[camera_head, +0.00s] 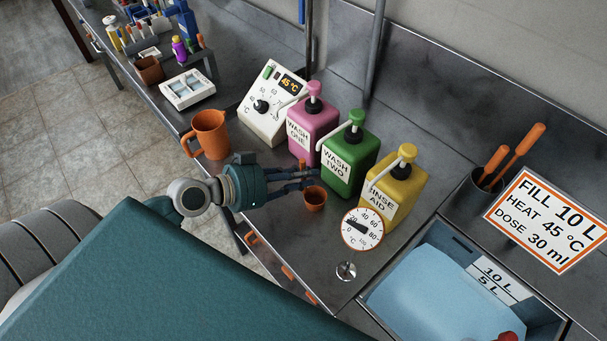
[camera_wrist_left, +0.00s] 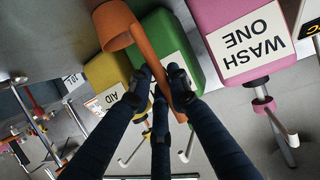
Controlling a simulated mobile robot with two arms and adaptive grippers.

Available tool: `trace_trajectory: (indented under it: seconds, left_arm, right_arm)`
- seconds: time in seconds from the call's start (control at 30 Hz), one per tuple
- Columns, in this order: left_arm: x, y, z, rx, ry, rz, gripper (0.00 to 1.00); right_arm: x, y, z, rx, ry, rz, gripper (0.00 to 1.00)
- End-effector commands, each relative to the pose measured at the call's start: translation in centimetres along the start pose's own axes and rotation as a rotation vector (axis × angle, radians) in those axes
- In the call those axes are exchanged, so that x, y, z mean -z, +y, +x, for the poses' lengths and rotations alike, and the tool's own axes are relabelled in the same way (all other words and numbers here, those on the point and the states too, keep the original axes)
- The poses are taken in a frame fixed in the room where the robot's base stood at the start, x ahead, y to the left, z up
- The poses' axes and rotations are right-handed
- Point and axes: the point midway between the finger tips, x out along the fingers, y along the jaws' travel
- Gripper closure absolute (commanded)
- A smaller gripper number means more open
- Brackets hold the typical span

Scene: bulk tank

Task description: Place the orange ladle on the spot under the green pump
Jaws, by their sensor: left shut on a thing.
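The orange ladle has a small cup (camera_head: 315,198) and a long handle. My left gripper (camera_head: 312,178) is shut on the handle in front of the bottles. In the left wrist view the ladle's cup (camera_wrist_left: 112,22) is at the top, and its handle passes between my fingers (camera_wrist_left: 165,92). The green pump bottle (camera_head: 349,165), labelled WASH TWO, stands behind the gripper. The cup is in front of it, towards the yellow bottle's side. I cannot tell whether the cup touches the counter. No mark for the spot is discernible. My right gripper is not in view.
A pink pump bottle (camera_head: 312,128) and a yellow one (camera_head: 396,190) flank the green bottle closely. A round dial gauge (camera_head: 362,229) stands at the front right. An orange jug (camera_head: 209,134) is at left. A sink with blue water (camera_head: 440,290) lies at right.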

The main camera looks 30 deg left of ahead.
Motion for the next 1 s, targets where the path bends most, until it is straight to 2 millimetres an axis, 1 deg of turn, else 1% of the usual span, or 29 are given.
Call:
trace_trajectory:
  seconds: [0.03, 0.07, 0.1, 0.13, 0.37, 0.5, 0.53, 0.67, 1.0]
  left_arm:
    - [-0.2, 0.0, 0.1, -0.001, -0.001, 0.001, 0.81]
    - [-0.1, 0.0, 0.0, -0.001, -0.001, 0.000, 0.75]
    - [-0.1, 0.0, 0.0, -0.001, -0.001, 0.000, 0.67]
    - [-0.1, 0.0, 0.0, 0.000, -0.001, 0.000, 0.64]
    - [-0.1, 0.0, 0.0, 0.000, -0.001, 0.000, 0.64]
    - [0.4, 0.0, -0.2, 0.000, 0.000, -0.001, 0.64]
    - [0.0, 0.0, -0.3, 0.000, -0.002, -0.001, 0.64]
    - [-0.4, 0.0, -1.8, 0.000, -0.006, 0.000, 0.64]
    - [-0.4, 0.1, -7.0, 0.000, -0.003, -0.005, 0.64]
  right_arm:
    - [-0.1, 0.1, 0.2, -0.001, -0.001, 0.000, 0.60]
    - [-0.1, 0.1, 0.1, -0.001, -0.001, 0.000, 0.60]
    - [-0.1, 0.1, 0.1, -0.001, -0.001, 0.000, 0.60]
    - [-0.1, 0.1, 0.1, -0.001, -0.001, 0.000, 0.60]
    - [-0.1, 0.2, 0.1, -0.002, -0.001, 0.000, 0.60]
    - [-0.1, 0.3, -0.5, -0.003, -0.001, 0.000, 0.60]
    - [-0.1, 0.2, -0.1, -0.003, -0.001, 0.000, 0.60]
    - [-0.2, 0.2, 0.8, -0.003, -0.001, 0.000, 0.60]
    - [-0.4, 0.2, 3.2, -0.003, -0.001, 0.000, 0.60]
